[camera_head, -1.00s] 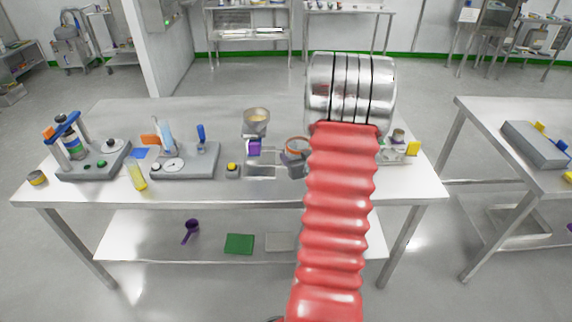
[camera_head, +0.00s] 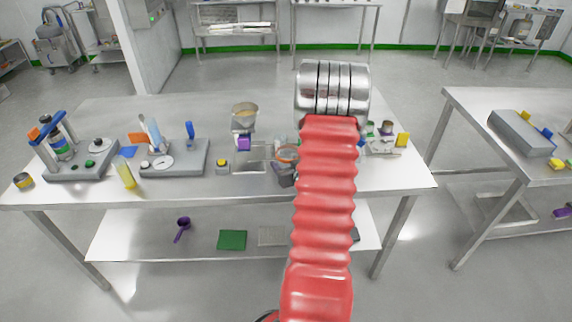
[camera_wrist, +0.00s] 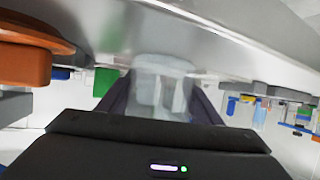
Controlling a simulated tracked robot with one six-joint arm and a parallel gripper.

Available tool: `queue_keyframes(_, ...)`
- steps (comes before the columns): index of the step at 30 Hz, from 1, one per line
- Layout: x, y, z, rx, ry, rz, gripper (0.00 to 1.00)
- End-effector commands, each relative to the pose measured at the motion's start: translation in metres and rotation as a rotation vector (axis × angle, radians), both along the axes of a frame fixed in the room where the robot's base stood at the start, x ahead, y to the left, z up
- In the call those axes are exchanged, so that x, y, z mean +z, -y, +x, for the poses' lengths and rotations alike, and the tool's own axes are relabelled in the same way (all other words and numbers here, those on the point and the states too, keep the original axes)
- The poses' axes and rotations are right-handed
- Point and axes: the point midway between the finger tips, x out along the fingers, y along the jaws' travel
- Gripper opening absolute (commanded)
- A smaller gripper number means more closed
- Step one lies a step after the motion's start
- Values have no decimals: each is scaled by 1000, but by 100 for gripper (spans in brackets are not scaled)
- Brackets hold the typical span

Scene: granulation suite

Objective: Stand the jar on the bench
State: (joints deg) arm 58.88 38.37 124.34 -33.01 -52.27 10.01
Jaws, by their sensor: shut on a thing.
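A pale, see-through jar (camera_wrist: 160,88) sits between the two dark fingers of my gripper (camera_wrist: 163,102) in the wrist view. My gripper is shut on it. The wrist view seems to be upside down, with the grey bench top across its upper part. The jar's end is close to this surface; I cannot tell whether it touches. In the head view the bench (camera_head: 90,190) stands in front of me, and my red arm reaches over it. The arm hides part of the bench, and I cannot make out the jar there.
A grey stand with tools (camera_head: 185,158) and another stand with bottles (camera_head: 85,170) are on the bench's left. A bowl-topped piece (camera_head: 244,112) and a yellow button (camera_head: 222,166) stand near the middle. An orange round thing (camera_wrist: 25,65) is close by. The back of the bench is clear.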

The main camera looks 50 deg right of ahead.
Motion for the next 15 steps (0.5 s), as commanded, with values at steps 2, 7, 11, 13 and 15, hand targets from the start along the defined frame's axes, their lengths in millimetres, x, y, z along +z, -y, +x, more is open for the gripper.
queue_keyframes(2,-1,0,0,0,1,-1,5)
queue_keyframes(7,-1,0,0,0,1,-1,5)
queue_keyframes(11,-3,0,0,0,1,-1,5)
queue_keyframes(13,-4,0,0,0,0,0,60)
queue_keyframes(15,-4,0,0,0,0,0,65)
